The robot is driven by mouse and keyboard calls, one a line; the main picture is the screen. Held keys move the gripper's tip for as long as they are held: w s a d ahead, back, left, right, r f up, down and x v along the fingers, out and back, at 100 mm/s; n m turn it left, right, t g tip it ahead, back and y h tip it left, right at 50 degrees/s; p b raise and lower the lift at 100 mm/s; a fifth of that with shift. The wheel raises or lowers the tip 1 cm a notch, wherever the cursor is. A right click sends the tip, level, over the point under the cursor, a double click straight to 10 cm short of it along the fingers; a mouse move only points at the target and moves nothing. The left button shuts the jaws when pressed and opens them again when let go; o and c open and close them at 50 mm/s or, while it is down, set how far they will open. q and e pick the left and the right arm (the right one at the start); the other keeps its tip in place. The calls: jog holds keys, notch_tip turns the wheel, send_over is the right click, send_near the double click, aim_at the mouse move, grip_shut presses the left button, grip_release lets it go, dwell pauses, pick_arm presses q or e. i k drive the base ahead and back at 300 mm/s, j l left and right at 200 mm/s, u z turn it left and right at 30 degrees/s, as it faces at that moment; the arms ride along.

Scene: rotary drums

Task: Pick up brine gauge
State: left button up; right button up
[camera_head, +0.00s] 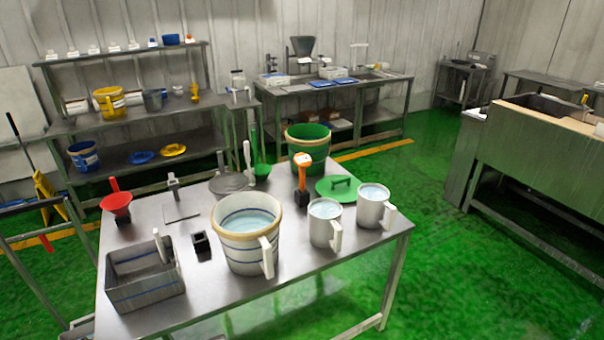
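No thing in view carries a readable label, so I cannot tell for certain which is the brine gauge. The likeliest is an orange-and-white handheld device (303,165), which stands upright in a dark holder (301,196) on the steel table (190,295), behind the mugs. A second, empty-looking black holder (201,245) sits left of the large white bucket (247,248). The bucket has a tan rim and holds clear liquid. Neither of my grippers is clearly in view.
Two white mugs of liquid (325,222) (373,207) stand right of the bucket. Green floor (440,270) is open to the right.

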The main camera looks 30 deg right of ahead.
aim_at(303, 160)
jog(key=i+l+u, duration=0.1)
jog(key=l, duration=0.5)
jog(key=i+l+u, duration=0.15)
jog(key=l, duration=0.5)
jog(key=i+l+u, duration=0.1)
jog(key=l, duration=0.55)
jog(key=i+l+u, duration=0.1)
jog(key=l, duration=0.55)
jog(key=i, duration=0.05)
